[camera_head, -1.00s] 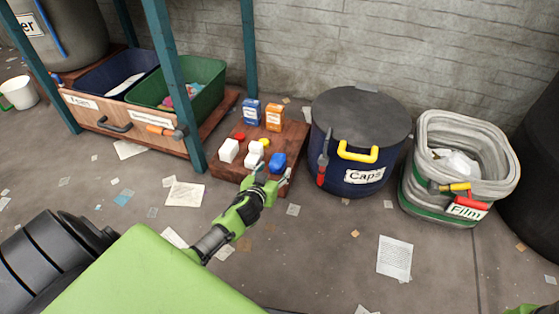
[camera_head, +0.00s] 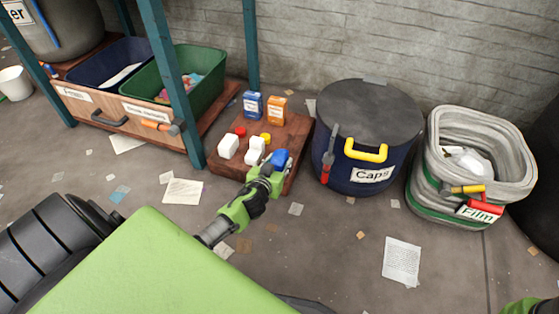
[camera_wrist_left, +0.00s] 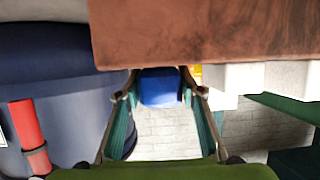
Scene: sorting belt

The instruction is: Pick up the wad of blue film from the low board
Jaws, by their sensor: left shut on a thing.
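The wad of blue film (camera_head: 281,158) is at the front right of the low wooden board (camera_head: 297,132). It also shows in the left wrist view (camera_wrist_left: 160,87), between the two fingers. My left gripper (camera_head: 270,169) reaches it from the front, and its fingers are shut on the wad. The gripper covers the wad's lower part in the head view, so I cannot tell whether it still touches the board.
White pieces (camera_head: 228,147), a red cap (camera_head: 240,131), a yellow cap (camera_head: 265,136), a blue box (camera_head: 252,104) and an orange box (camera_head: 276,110) stand on the board. The caps bin (camera_head: 345,172) is close on the right, the shelf post (camera_head: 181,95) on the left.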

